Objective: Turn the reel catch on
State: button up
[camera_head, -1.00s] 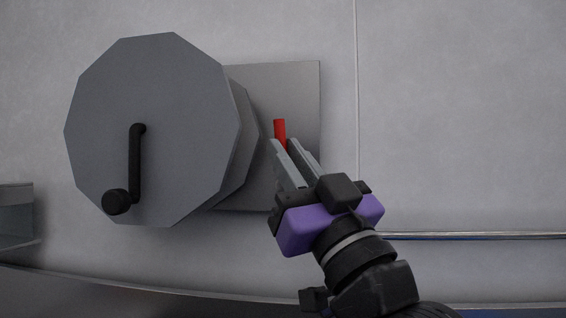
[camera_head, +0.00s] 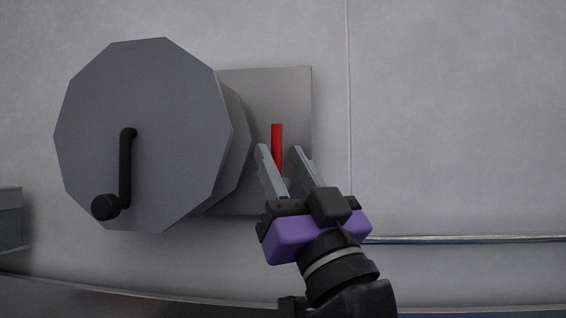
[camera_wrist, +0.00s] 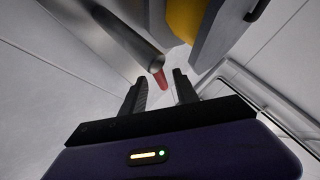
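The reel catch is a red lever (camera_head: 277,150) on a grey mounting plate (camera_head: 295,85), just right of the reel. It stands nearly upright in the head view. My gripper (camera_head: 278,150) is open, with its fingers on either side of the lever in that view. A gap shows between the lever and the right finger. The lever's lower end is partly hidden by the gripper. In the wrist view the red tip (camera_wrist: 160,80) shows beyond and between the two open fingers (camera_wrist: 160,85). I cannot tell whether either finger touches it.
The large grey many-sided reel (camera_head: 170,90) with a black crank (camera_head: 125,170) is close on the left. A horizontal rail (camera_head: 460,239) runs along the wall at lower right. A grey box-like thing (camera_head: 10,220) is at the left edge. The wall at upper right is bare.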

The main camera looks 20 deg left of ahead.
jog(key=shift+d, duration=0.1)
jog(key=b+v, duration=0.1)
jog(key=v, duration=0.6)
jog(key=shift+s+f, duration=0.2)
jog(key=shift+f, duration=0.1)
jog(key=shift+d+r, duration=0.1)
jog(key=shift+d, duration=0.1)
jog(key=s+d+f+m+t+h+p, duration=0.1)
jog(key=s+d+f+m+t+h, duration=0.15)
jog(key=d+f+h, duration=0.55)
jog(key=s+d+f+m+t+h+p, duration=0.1)
jog(key=s+d+f+m, duration=0.3)
jog(key=f, duration=0.7)
jog(key=s+d+f+m+t+h, duration=0.1)
jog(key=d+f+m+h, duration=0.1)
jog(key=d+f+h, duration=0.5)
jog(key=s+d+f+g+h+p, duration=0.1)
jog(key=s+d+f+g+h, duration=0.1)
jog(key=s+d+f, duration=0.4)
jog(key=s+d+f+g+h+p, duration=0.1)
jog(key=s+d+f+g, duration=0.4)
jog(key=s+f, duration=0.7)
jog(key=s+p, duration=0.1)
jog(key=s, duration=0.5)
jog(key=shift+s+d+f+m+h, duration=0.3)
jog(key=shift+s+d+m+h, duration=0.05)
jog(key=shift+s+h, duration=0.05)
